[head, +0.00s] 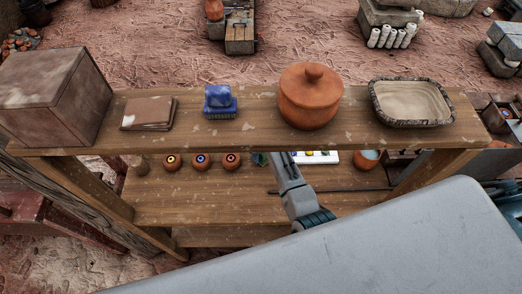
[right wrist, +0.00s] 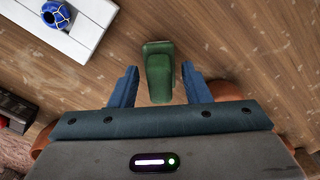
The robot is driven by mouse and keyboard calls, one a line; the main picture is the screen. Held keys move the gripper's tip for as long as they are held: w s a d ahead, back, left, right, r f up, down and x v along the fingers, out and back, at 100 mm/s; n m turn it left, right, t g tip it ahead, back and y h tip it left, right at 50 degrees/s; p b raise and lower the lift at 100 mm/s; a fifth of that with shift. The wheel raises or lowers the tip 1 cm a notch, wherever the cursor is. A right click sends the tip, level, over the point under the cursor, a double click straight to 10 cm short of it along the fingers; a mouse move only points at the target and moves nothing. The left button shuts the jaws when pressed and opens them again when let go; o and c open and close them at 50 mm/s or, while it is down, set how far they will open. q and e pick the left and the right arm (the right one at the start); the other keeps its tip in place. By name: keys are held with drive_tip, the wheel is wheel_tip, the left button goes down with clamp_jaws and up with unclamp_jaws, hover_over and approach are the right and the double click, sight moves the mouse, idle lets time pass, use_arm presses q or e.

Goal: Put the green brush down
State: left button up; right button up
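The green brush (right wrist: 158,78) is between the two blue fingers of my right gripper (right wrist: 160,68) in the right wrist view. A gap shows on each side of it, so the gripper is open around it and not closed on it. The brush seems to rest on the wooden lower shelf, though its contact is not clear. In the head view a small green part of it (head: 260,159) shows just under the upper board's front edge. My right arm reaches in under that board, which hides most of the gripper. My left gripper is not in view.
The upper board (head: 255,135) bears a clay pot (head: 310,97), a blue block (head: 220,101) and a stone-rimmed tray (head: 411,122). On the lower shelf (head: 190,208) are several small clay pots (head: 201,161), a white tray (right wrist: 82,48) and a cup (head: 366,160). The lower shelf's front is mostly clear.

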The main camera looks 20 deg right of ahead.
drive_tip(key=shift+s+r, duration=0.1)
drive_tip(key=shift+s, duration=0.1)
drive_tip(key=shift+w+r, duration=0.1)
drive_tip(key=shift+r, duration=0.05)
drive_tip(key=shift+w+r, duration=0.1)
drive_tip(key=shift+r, duration=0.2)
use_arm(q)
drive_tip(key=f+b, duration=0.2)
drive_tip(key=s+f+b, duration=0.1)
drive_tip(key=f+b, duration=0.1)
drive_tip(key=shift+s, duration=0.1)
use_arm(e)
wheel_tip(320, 180, up, 11)
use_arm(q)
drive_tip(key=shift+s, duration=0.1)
use_arm(e)
drive_tip(key=shift+s, duration=0.2)
